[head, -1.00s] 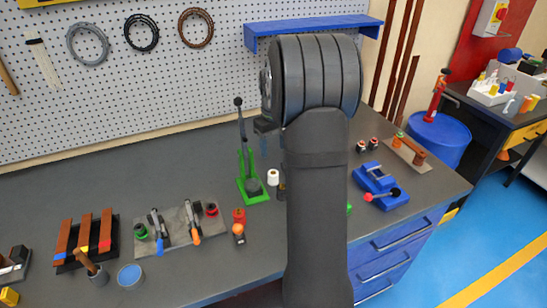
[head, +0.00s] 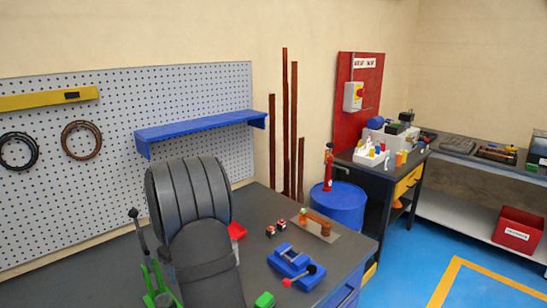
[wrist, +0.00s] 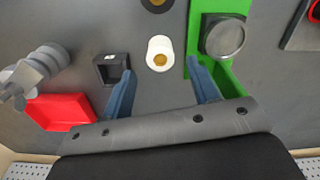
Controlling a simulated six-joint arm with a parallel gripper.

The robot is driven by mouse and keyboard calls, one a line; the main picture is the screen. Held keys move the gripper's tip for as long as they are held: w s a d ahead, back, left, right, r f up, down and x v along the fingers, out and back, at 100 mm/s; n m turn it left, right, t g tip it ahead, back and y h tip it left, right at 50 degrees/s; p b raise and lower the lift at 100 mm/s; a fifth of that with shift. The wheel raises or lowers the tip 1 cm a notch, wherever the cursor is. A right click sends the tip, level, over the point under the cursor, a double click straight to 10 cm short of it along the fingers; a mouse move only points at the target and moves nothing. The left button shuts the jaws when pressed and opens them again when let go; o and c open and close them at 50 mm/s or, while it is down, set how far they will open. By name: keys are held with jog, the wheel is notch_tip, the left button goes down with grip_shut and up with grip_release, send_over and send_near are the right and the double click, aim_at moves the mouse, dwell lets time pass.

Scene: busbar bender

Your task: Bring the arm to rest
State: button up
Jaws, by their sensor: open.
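My gripper (wrist: 161,67) shows in the wrist view with its two blue fingers spread wide apart. Nothing is held between them. A white cylinder with a yellowish centre (wrist: 160,53) shows beyond the gap, on the grey bench. Whether the fingertips are near its height cannot be told. The green bender base (wrist: 222,40), with a round grey disc on it, lies by the right finger; any contact is unclear. In the head view my dark arm fills the lower left and hides my gripper. Part of the green lever tool (head: 152,278) shows left of the arm.
In the wrist view a black square holder (wrist: 112,68) and a red tray (wrist: 62,112) lie near the left finger. In the head view a blue vise (head: 291,263) and a copper piece on a plate (head: 320,225) stand right of my arm. A blue shelf (head: 200,130) hangs behind.

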notch_tip(320, 180, down, 5)
jog(key=shift+f, duration=0.1)
notch_tip(320, 180, up, 3)
jog(key=shift+f, duration=0.1)
jog(key=shift+r, duration=0.6)
jog(key=shift+f, duration=0.1)
